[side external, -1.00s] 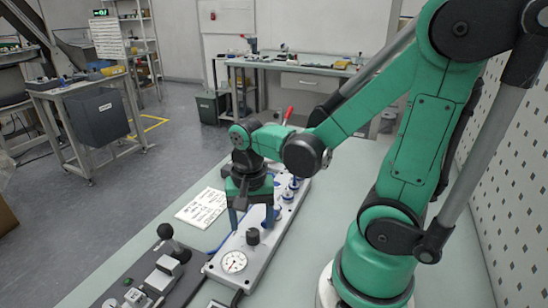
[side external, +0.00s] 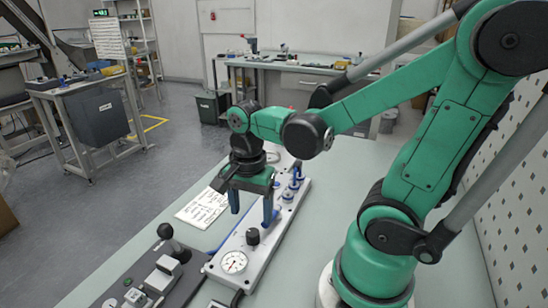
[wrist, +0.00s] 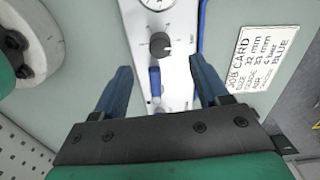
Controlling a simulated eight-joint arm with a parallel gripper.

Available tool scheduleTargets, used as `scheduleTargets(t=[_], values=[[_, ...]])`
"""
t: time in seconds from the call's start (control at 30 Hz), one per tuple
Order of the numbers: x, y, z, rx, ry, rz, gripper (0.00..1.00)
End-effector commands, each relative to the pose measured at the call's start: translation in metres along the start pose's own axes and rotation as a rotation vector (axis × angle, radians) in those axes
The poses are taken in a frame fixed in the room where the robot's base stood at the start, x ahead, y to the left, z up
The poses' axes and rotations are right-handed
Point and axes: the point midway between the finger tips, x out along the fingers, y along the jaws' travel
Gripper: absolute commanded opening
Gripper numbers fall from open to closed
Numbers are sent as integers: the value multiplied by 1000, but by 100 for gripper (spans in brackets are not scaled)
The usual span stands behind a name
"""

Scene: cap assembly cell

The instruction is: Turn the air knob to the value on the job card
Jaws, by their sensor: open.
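The dark air knob (side external: 253,236) stands upright on the white panel (side external: 264,256), beside the round gauge (side external: 234,262). The knob also shows in the wrist view (wrist: 160,46), with a light mark and a scale around it. My gripper (side external: 252,212) is open and empty, pointing down above the panel, higher than the knob. In the wrist view the knob lies beyond my fingertips (wrist: 160,68), apart from them. The job card (side external: 203,206) lies left of the panel. In the wrist view the card (wrist: 262,58) has an air line that seems to read 4 bar; the print is small.
Blue-and-white fittings (side external: 288,194) stand farther back on the panel. A dark base with a black ball-topped lever (side external: 167,233) and grey blocks is at the front left. A blue hose runs along the panel's left edge. Bare green table lies right of the panel.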

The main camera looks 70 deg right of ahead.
Motion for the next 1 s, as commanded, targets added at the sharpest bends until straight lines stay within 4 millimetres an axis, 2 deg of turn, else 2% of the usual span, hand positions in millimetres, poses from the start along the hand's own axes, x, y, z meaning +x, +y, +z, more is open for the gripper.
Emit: scheduleTargets(t=[0.1,0.2,0.37,0.7,1.0], values=[[0,0,0,179,0,0,68],[2,0,0,250,0,0,68],[11,-1,0,260,0,0,68],[43,-1,-1,257,0,-1,68],[56,0,0,256,0,-1,68]])
